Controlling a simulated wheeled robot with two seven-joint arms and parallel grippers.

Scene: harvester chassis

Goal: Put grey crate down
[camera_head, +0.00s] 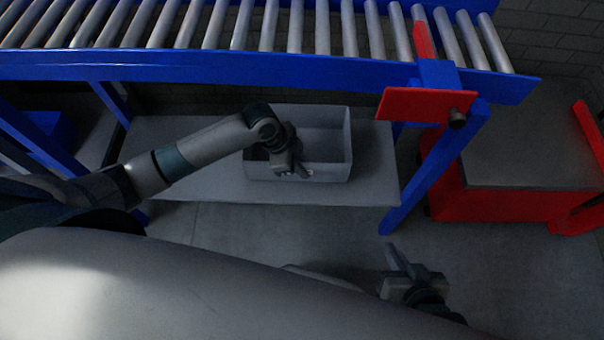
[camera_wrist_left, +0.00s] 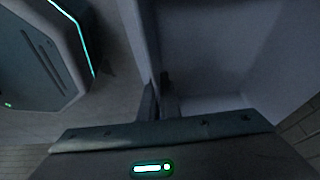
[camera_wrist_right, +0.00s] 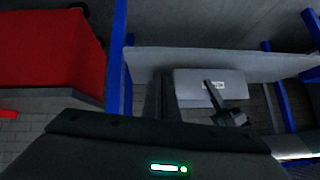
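The grey crate (camera_head: 330,172) is an open, empty-looking box, upright over the grey shelf (camera_head: 200,185) under the conveyor. It looks level and seems to rest on the shelf. My left gripper (camera_head: 298,172) is at its front wall, and in the left wrist view its fingers (camera_wrist_left: 160,100) are close together with the crate wall (camera_wrist_left: 142,40) between them. The right wrist view shows the crate's labelled front (camera_wrist_right: 190,90) and my left gripper (camera_wrist_right: 225,115) against it. My right gripper (camera_head: 398,262) is away from the crate, empty, its fingers together.
A blue conveyor (camera_head: 250,72) with grey rollers runs above the shelf. A red plate (camera_head: 425,104) hangs at its right end, near a blue leg (camera_head: 435,170). A red cart (camera_head: 500,200) with a grey top stands at right. Shelf room is free left of the crate.

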